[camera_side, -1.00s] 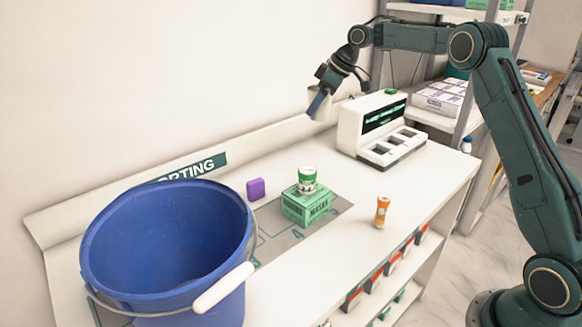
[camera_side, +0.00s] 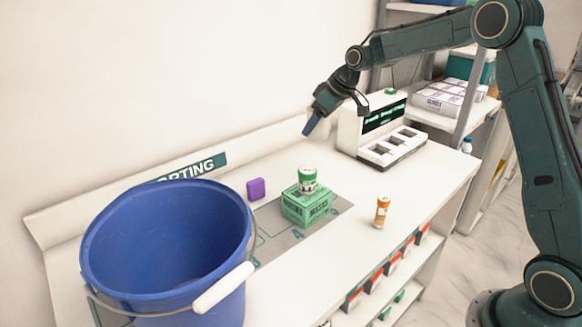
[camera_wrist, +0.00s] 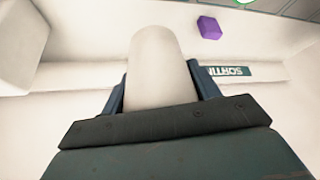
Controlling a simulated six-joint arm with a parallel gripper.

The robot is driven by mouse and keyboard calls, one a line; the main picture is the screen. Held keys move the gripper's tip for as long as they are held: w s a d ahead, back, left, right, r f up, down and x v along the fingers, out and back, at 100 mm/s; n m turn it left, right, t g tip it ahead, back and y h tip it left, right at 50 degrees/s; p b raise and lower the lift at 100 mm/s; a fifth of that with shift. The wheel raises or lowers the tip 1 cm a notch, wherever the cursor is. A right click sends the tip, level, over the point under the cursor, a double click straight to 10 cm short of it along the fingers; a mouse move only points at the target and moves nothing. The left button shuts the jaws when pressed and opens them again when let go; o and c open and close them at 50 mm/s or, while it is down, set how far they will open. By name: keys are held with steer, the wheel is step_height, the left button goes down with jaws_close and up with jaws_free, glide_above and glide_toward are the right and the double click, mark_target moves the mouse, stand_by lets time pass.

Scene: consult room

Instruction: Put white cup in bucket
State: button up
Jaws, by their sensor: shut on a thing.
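The white cup (camera_wrist: 160,65) sits between the two blue fingers of my gripper (camera_wrist: 162,92) in the wrist view, and the gripper is shut on it. In the side view my gripper (camera_side: 312,123) is in the air near the back wall, left of the white machine. The cup cannot be made out there against the pale background. The blue bucket (camera_side: 165,240) stands upright at the front left of the counter, with its mouth open upward and a white handle grip hanging at its right. My gripper is well to the right of the bucket and farther back.
A green box (camera_side: 308,208) with a green-and-white jar (camera_side: 307,180) on top stands mid-counter. A purple block (camera_side: 258,188) lies behind it, left. An orange bottle (camera_side: 381,211) stands to its right. The white machine (camera_side: 382,130) is at the back right. A sorting sign (camera_side: 190,166) runs along the back.

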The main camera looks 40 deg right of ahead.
steer(key=s+a+f+m+h, duration=0.1)
steer(key=s+f+m, duration=0.1)
steer(key=s, duration=0.6)
steer(key=s+f+m+h, duration=0.1)
steer(key=s+f+m, duration=0.1)
steer(key=s+f, duration=0.3)
steer(key=s, duration=0.2)
steer(key=shift+s+a+f, duration=0.3)
steer(key=shift+s+a, duration=0.05)
steer(key=shift+w, duration=0.1)
steer(key=w+d+r+n+y, duration=0.1)
steer(key=w+d+r+n, duration=0.2)
steer(key=w+r, duration=0.7)
steer(key=shift+d+r+n+y, duration=0.3)
steer(key=shift+d+r+y, duration=0.1)
steer(key=shift+d+r, duration=0.45)
steer(key=shift+w+f, duration=0.1)
steer(key=shift+f, duration=0.1)
step_height(320, 180, down, 16)
steer(key=shift+r, duration=0.2)
